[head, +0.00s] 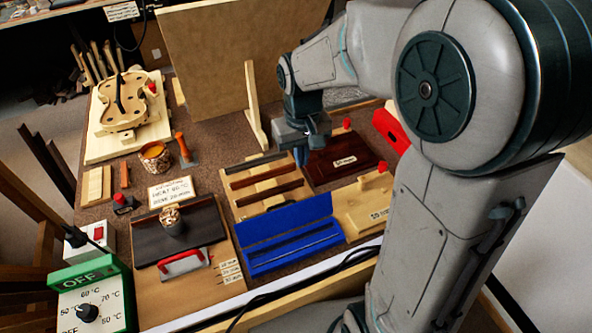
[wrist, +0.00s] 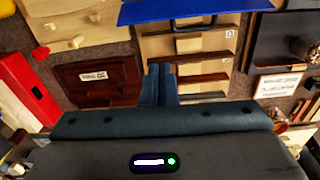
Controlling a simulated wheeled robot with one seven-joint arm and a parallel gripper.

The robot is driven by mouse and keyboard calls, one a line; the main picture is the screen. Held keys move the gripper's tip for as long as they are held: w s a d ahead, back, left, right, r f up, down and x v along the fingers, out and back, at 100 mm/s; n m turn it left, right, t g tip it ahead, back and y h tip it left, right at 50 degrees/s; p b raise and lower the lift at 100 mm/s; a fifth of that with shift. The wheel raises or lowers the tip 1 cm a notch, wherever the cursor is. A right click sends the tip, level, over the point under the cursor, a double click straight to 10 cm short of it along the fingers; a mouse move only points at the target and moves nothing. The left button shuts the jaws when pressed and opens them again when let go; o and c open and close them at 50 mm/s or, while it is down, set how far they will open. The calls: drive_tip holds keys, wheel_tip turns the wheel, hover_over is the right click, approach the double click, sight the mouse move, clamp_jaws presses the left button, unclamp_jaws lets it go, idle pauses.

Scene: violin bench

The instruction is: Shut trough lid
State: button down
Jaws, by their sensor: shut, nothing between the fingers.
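A long blue trough (head: 295,253) lies at the front middle of the bench in the head view. Only part of the blue shape (wrist: 190,10) shows at the top edge of the wrist view. My gripper (head: 300,156) is over the bench beyond the trough, near the far right end of a wooden rack, apart from the lid. In the wrist view my gripper's fingers (wrist: 160,85) are together and empty.
The rack (head: 243,209) with dark strips lies just behind the trough. A dark red box (head: 325,169), a pale wooden box (head: 355,216) and a red case (head: 390,128) are to the right. A dark board (head: 150,240) with a jar is to the left.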

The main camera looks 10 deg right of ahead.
sight(284, 215)
drive_tip(key=f, duration=0.4)
drive_tip(key=w+a+f, duration=0.1)
drive_tip(key=f, duration=0.7)
drive_tip(key=shift+w+a, duration=0.35)
drive_tip(key=s, duration=0.1)
drive_tip(key=s+r, duration=0.1)
drive_tip(key=s+d, duration=0.1)
drive_tip(key=shift+s+r, duration=0.25)
drive_tip(key=shift+s, duration=0.05)
